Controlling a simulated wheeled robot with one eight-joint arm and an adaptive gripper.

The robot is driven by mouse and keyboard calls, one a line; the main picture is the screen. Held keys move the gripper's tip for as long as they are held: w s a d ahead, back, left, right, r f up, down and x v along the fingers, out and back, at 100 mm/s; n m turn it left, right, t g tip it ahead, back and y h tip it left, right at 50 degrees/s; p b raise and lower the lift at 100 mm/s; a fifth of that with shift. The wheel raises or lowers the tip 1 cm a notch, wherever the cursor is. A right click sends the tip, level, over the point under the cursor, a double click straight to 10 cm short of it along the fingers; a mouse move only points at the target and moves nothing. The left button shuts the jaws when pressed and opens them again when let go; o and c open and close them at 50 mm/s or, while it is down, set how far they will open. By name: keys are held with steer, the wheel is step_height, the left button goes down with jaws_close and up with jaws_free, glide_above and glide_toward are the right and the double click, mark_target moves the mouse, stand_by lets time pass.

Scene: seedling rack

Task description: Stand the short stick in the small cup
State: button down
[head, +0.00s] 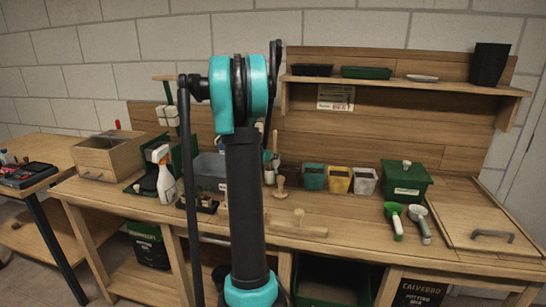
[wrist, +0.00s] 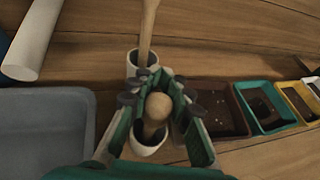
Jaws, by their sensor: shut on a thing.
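In the wrist view my gripper (wrist: 156,94) is shut on a short wooden stick (wrist: 157,106), whose round end faces the camera. A small white cup (wrist: 148,149) shows just below and behind the stick's end, between the fingers. The stick overlaps the cup in the picture. Its lower end is hidden, so I cannot tell whether it is inside the cup or above it. A second white cup (wrist: 134,60) stands just beyond the fingertips, with a longer wooden stick (wrist: 150,27) upright in it. In the head view my arm hides the gripper.
A grey-blue bin (wrist: 45,125) stands close on the left in the wrist view. Brown, teal (wrist: 263,106) and yellow pots stand on the right. In the head view, a wooden tool (head: 297,224) lies on the bench, with a spray bottle (head: 165,184) to the left.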

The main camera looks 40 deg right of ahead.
steer(key=c, duration=1.4)
jaws_free()
steer(key=shift+o, duration=0.2)
steer(key=v, duration=1.2)
steer(key=shift+a, duration=0.1)
